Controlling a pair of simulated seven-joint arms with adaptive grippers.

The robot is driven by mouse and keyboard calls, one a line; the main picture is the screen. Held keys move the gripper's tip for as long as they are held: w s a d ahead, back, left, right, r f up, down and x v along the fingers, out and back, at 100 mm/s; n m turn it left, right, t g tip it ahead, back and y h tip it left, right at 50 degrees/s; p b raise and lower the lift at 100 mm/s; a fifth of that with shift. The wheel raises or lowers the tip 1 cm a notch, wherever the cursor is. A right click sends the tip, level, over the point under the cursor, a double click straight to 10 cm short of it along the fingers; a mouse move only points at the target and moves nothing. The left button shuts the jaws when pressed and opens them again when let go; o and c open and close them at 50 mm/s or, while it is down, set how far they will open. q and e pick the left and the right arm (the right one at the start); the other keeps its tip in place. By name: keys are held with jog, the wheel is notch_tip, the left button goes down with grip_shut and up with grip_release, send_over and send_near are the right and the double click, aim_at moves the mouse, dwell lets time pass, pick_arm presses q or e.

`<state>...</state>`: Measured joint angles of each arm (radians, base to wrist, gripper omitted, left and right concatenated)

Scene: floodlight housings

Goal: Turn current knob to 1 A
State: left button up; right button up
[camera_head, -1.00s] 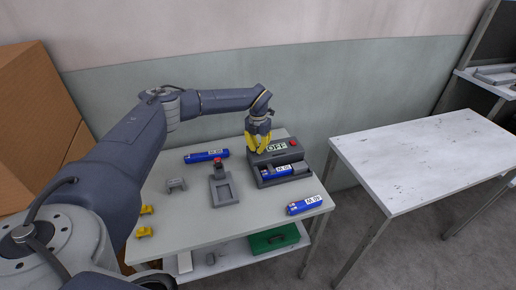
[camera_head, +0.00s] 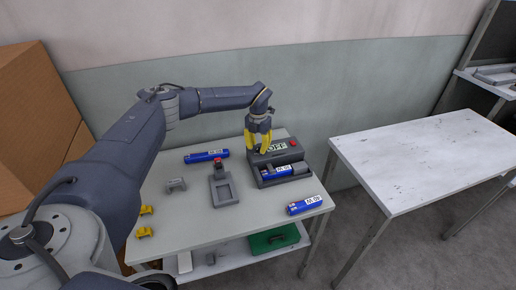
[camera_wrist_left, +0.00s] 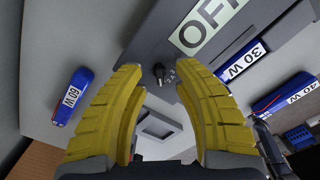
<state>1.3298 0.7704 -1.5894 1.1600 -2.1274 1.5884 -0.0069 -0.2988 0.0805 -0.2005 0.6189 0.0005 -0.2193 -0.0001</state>
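The grey test box (camera_head: 296,155) stands at the back right of the table, with a display reading OFF (camera_head: 277,147). In the left wrist view the display (camera_wrist_left: 212,22) is at the top. A small dark knob (camera_wrist_left: 159,70) with faint marks beside it shows there; its setting is too small to read. My left gripper (camera_head: 258,150), with yellow fingers, is over the left end of the box. In the left wrist view its open fingers (camera_wrist_left: 157,70) stand either side of the knob, with gaps visible. The knob is hidden in the head view. My right gripper is not in view.
A blue 30 W module (camera_head: 278,171) sits in the box, near a red button (camera_head: 293,143). Other blue modules lie at the back (camera_head: 206,156) and front right (camera_head: 305,205). A grey fixture (camera_head: 223,188) stands mid-table.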

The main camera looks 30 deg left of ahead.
aim_at(258, 148)
pick_arm(q)
notch_tip(258, 148, up, 11)
dwell(0.5)
dwell(0.3)
